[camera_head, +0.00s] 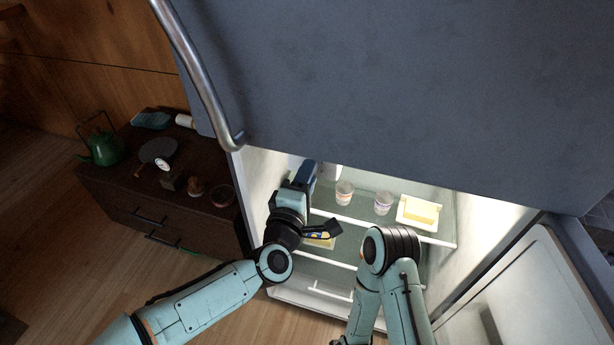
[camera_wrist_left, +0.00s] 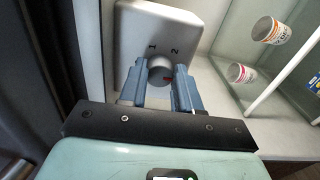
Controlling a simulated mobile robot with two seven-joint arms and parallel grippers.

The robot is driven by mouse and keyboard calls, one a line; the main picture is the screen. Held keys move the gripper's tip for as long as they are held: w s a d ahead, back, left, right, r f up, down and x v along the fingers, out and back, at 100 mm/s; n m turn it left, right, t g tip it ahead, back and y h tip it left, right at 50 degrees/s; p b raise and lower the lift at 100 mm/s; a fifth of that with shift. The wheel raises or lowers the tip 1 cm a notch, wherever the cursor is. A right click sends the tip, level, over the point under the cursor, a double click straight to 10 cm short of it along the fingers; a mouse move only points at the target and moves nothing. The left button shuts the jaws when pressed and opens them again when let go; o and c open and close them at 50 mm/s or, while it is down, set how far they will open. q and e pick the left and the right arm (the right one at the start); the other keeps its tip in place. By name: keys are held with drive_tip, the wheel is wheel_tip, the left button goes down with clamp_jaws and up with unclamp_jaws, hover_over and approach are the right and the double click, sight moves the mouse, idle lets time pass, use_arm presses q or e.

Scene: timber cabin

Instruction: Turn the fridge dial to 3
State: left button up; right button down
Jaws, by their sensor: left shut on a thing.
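The fridge dial (camera_wrist_left: 159,68) is a grey round knob on a pale control box (camera_wrist_left: 150,28) inside the fridge. It shows in the left wrist view. The numerals 1 and 2 can be read above the knob; other marks cannot be made out. A small red mark shows low on the knob's right side. My left gripper (camera_wrist_left: 159,86) is shut on the dial, one blue finger on each side. In the head view my left gripper (camera_head: 304,176) reaches into the fridge's upper left, and the dial is hidden.
Cups (camera_head: 344,192) and a butter dish (camera_head: 418,212) stand on the fridge's glass shelf, right of my left gripper. The open fridge door (camera_head: 520,295) is at lower right. A dark cabinet (camera_head: 200,225) with a green kettle (camera_head: 104,147) stands at left.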

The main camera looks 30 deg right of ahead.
idle(0.3)
use_arm(q)
drive_tip(key=o, duration=1.1)
drive_tip(key=shift+c, duration=0.2)
drive_tip(key=v, duration=1.3)
drive_tip(key=shift+s+a+p, duration=0.15)
drive_tip(key=shift+p, duration=0.3)
use_arm(e)
drive_tip(key=shift+w+a+r+t, duration=0.1)
drive_tip(key=shift+w+r+t, duration=0.2)
drive_tip(key=shift+w+r, duration=0.55)
drive_tip(key=shift+a+f, duration=0.1)
drive_tip(key=shift+f, duration=0.05)
